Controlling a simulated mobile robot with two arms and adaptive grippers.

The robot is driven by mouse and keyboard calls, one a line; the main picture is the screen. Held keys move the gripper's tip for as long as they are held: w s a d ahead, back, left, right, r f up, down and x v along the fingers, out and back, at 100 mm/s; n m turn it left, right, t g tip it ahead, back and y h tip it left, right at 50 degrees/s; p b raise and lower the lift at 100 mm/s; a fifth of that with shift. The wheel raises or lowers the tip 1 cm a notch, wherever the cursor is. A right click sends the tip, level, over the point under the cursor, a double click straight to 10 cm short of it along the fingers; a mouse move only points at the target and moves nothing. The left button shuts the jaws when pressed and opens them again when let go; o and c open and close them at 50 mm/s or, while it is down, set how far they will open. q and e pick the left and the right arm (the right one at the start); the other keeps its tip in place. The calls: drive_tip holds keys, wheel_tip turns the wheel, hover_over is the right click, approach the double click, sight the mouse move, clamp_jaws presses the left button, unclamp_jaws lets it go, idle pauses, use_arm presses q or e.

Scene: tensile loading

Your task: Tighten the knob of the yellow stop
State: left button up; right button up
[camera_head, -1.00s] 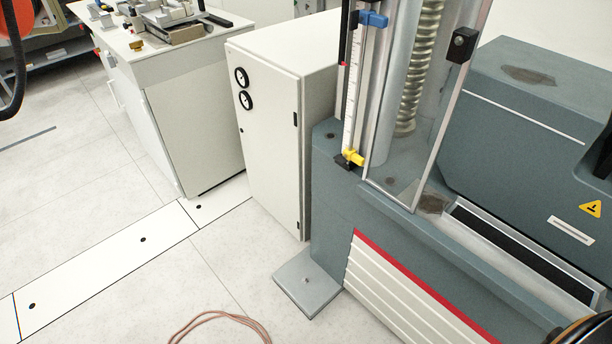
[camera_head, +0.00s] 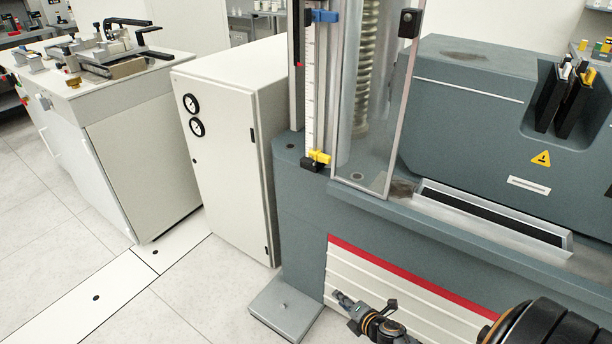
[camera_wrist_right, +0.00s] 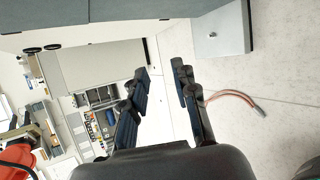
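The yellow stop (camera_head: 320,157) sits low on the white graduated scale (camera_head: 316,95) at the left of the testing machine. A black part (camera_head: 309,164), perhaps its knob, is beside it; its tightness cannot be judged. A blue stop (camera_head: 324,15) is near the top of the scale. My right gripper (camera_head: 343,299) is at the bottom of the head view, below and in front of the yellow stop and well apart from it. In the right wrist view its fingers (camera_wrist_right: 161,73) are apart with nothing between them. My left gripper is out of view.
A clear guard (camera_head: 375,130) stands just right of the scale. The grey machine base (camera_head: 300,215) lies below the stop. A white cabinet (camera_head: 225,150) and a bench (camera_head: 150,130) with equipment are at left. A flat foot plate (camera_head: 286,308) is on the floor.

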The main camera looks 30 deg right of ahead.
drive_tip(key=w+d+r+n+t+y+b, duration=0.1)
drive_tip(key=w+d+r+n+t+b, duration=0.2)
drive_tip(key=w+r+n, duration=0.6)
drive_tip(key=n+t+b, duration=0.3)
drive_tip(key=n+b, duration=0.7)
drive_tip(key=n, duration=1.4)
approach(310, 163)
drive_tip(key=w, duration=1)
drive_tip(key=shift+f, duration=0.15)
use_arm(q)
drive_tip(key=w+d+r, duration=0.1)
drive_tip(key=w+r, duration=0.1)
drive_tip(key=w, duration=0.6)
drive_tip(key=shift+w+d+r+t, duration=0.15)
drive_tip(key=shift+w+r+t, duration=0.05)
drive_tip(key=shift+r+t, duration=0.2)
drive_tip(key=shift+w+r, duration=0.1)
use_arm(e)
clamp_jaws()
